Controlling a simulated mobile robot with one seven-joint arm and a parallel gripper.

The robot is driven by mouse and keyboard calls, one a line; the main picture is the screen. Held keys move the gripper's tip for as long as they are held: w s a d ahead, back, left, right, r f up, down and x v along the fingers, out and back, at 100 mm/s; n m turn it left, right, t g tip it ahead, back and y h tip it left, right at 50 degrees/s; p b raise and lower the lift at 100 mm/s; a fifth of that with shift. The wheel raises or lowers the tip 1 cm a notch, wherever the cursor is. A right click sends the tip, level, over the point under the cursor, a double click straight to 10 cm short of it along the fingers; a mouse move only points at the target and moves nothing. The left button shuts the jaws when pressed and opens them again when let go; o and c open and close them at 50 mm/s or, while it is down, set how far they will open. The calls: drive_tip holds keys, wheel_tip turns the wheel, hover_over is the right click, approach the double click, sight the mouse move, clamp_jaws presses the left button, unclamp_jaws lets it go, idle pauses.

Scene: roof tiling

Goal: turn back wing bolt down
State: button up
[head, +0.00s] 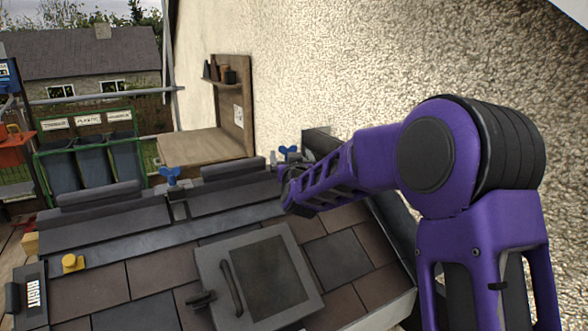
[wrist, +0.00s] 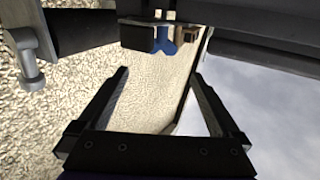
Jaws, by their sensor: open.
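Two blue wing bolts stand on the roof ridge in the head view: one at the left (head: 170,175), one by the wall (head: 288,152), just beyond my gripper (head: 291,188). In the wrist view my gripper (wrist: 162,80) is open, with nothing between its fingers. A blue wing bolt (wrist: 163,41) shows there beyond the fingertips, partly hidden by a dark block. The fingers do not appear to touch it. I cannot tell how far either bolt is screwed in.
The tiled roof slope (head: 95,288) holds a roof window (head: 262,275) with a handle and a yellow knob (head: 73,263). The rough wall (head: 370,70) stands close behind my arm. A wooden bench (head: 200,146) stands beyond the ridge. A grey metal bolt (wrist: 28,60) is at the wrist view's left.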

drive_tip(key=s+d, duration=0.1)
drive_tip(key=s, duration=0.6)
drive_tip(key=shift+s+d, duration=0.2)
drive_tip(key=shift+d, duration=0.05)
